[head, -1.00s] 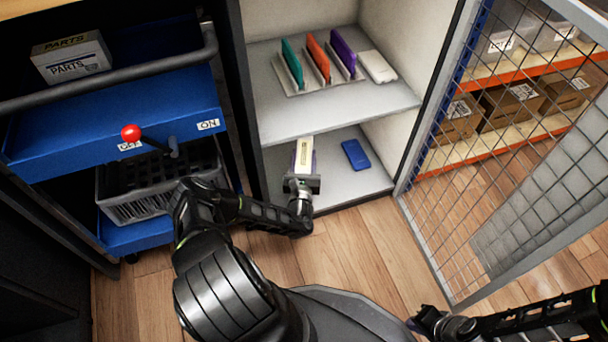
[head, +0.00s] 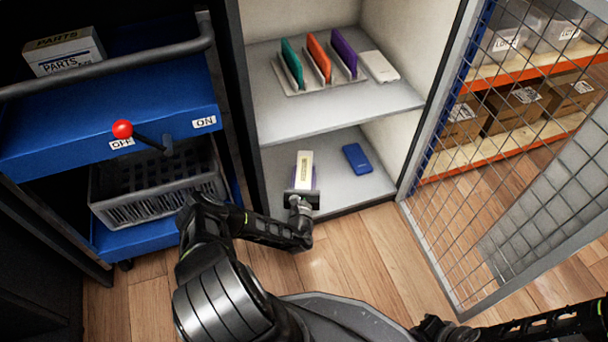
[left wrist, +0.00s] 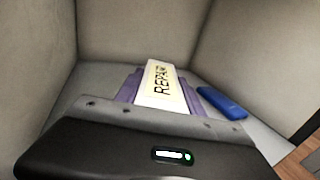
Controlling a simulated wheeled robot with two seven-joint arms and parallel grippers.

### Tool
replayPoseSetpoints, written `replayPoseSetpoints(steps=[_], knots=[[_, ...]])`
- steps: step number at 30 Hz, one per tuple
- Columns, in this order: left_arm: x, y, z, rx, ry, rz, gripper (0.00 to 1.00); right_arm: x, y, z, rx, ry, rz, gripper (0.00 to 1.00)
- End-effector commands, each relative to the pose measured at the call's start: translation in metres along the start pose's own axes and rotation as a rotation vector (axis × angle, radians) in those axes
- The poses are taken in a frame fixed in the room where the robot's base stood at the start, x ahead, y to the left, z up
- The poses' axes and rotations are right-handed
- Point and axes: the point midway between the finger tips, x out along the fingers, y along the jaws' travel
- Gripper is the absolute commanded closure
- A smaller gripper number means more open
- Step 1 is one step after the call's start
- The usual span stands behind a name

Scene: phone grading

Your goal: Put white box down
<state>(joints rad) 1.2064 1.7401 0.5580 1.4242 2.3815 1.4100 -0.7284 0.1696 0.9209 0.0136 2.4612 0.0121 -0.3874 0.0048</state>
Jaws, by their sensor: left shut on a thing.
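The white box (head: 304,167) is long and narrow, over the lower shelf (head: 336,182) of the cabinet. In the left wrist view the white box (left wrist: 165,88) has a pale yellow label reading "REPAIR". My left gripper (head: 303,186) is shut on the near end of the box. Its purple-grey fingers (left wrist: 128,88) lie along both sides of the box. I cannot tell whether the box touches the shelf. My right arm shows at the lower right of the head view, but its gripper is not visible.
A blue phone (head: 357,158) lies on the lower shelf right of the box. The upper shelf (head: 300,108) holds teal, orange and purple phones in a rack, and a white item (head: 379,66). An open mesh door (head: 440,220) stands right; a blue cart (head: 60,140) stands left.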

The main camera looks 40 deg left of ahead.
Motion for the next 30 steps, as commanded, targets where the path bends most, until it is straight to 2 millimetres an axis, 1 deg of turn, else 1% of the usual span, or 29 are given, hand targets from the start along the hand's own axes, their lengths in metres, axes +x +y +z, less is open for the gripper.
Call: replayPoseSetpoints(steps=[2, 6, 7, 14, 15, 21, 25, 29, 30], knots=[[0.0, 0.0, 0.001, 0.0, -0.002, 0.0, 1.0, 0.0, 0.0, 0.0, 0.0, 0.0, 0.0, 1.0], [0.0, 0.0, -0.003, 0.0, -0.002, 0.0, 1.0, 0.002, 0.001, 0.0, 0.0, 0.0, 0.0, 1.0], [0.0, 0.0, -0.003, 0.0, 0.0, 0.0, 0.53, 0.002, 0.001, 0.0, 0.0, 0.0, 0.0, 1.0], [0.0, 0.0, -0.003, 0.0, 0.0, 0.0, 0.34, 0.001, 0.001, 0.0, 0.0, 0.0, 0.0, 1.0], [0.0, 0.0, -0.003, 0.0, 0.0, 0.0, 0.33, 0.001, 0.001, 0.0, 0.0, 0.0, 0.0, 1.0], [0.0, 0.0, -0.002, 0.0, 0.0, 0.0, 0.33, 0.001, 0.001, 0.0, 0.0, -0.001, 0.0, 1.0], [0.0, 0.0, 0.003, 0.0, 0.0, 0.0, 0.33, -0.002, -0.001, 0.0, 0.0, -0.001, 0.0, 1.0], [-0.014, 0.001, 0.001, -0.004, 0.007, 0.002, 0.33, -0.009, -0.003, 0.001, 0.0, -0.002, 0.002, 1.0], [-0.02, 0.001, 0.002, -0.004, 0.008, 0.003, 0.33, -0.012, -0.004, 0.001, -0.001, -0.002, 0.002, 1.0]])
